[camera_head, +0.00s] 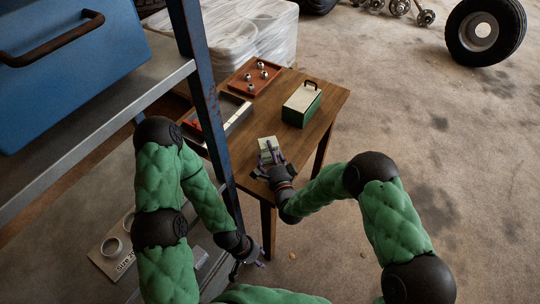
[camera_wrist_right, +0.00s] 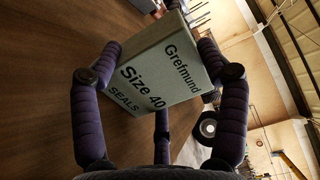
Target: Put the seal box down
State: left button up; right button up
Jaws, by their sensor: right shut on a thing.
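The seal box (camera_head: 268,146), pale grey-green, is in my right gripper (camera_head: 269,163) over the near end of the wooden table (camera_head: 326,101). In the right wrist view the seal box (camera_wrist_right: 155,66) reads "Grefmund Size 40 SEALS" and is tilted, with the fingers of my right gripper (camera_wrist_right: 160,80) on either side of it. I cannot tell whether the box touches the tabletop. My left gripper (camera_head: 250,268) is empty, low beside the shelf post, with its fingers apart.
A green and cream box with a handle (camera_head: 301,104) stands on the table. A red-brown tray (camera_head: 237,84) with several metal parts and a grey tray (camera_head: 238,118) lie behind and left. A blue shelf post (camera_head: 208,100) rises at left. The tabletop's front right is bare.

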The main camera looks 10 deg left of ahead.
jog(key=shift+r, duration=0.1)
jog(key=o, duration=1.3)
jog(key=p+v, duration=0.2)
jog(key=v, duration=1)
